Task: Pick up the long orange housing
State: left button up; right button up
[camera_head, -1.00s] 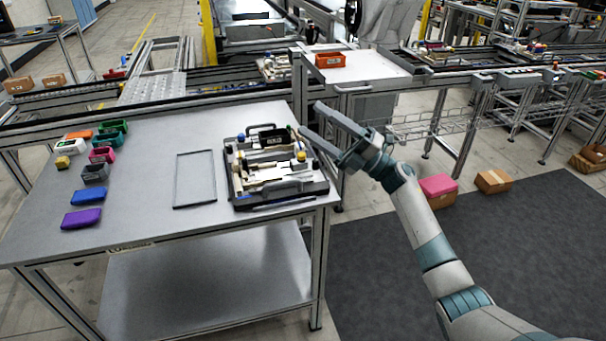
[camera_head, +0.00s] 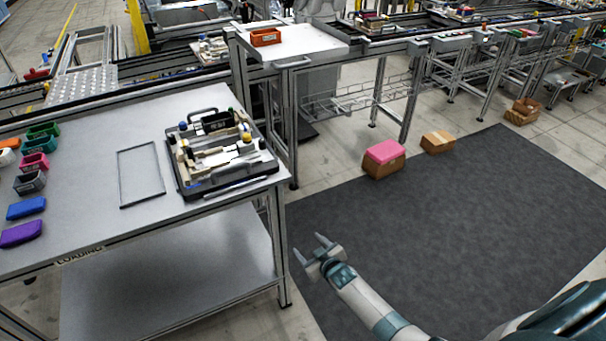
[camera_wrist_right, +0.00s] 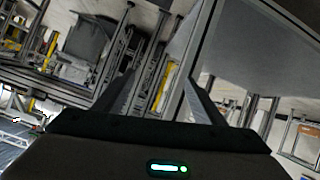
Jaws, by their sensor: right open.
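A low orange piece (camera_head: 10,143), likely the long orange housing, lies at the far left edge of the head view on the loading table, partly cut off by the frame. My right gripper (camera_head: 311,248) is open and empty, beside the table's right front leg and over the floor side, well away from the orange piece. The right wrist view shows its two fingers (camera_wrist_right: 160,77) apart with nothing between them. My left gripper is not in view.
The loading table (camera_head: 95,220) holds green, teal, grey, blue and purple pieces at left, an empty frame (camera_head: 121,180) and a tool-filled black tray (camera_head: 183,186). An orange bin (camera_head: 265,37) stands on a white bench behind. Cartons (camera_head: 383,168) stand by the dark mat (camera_head: 430,225).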

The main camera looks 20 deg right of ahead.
jog(key=s+a+f+g, duration=0.2)
jog(key=s+a+f, duration=0.1)
jog(key=s+f, duration=0.6)
jog(key=s+a+f+g, duration=0.2)
jog(key=s+f, duration=0.5)
jog(key=s, duration=0.4)
jog(key=s+a+f+g, duration=0.1)
jog(key=s+a+f, duration=0.1)
jog(key=s, duration=0.7)
jog(key=s+a+f+g, duration=0.1)
jog(key=s+a+f, duration=0.1)
jog(key=s+f, duration=0.3)
jog(key=s+a+f+g+y, duration=0.1)
jog(key=s+f, duration=0.3)
jog(key=s, duration=0.9)
jog(key=shift+a+g, duration=0.5)
jog(key=shift+a, duration=0.1)
jog(key=shift+c, duration=0.4)
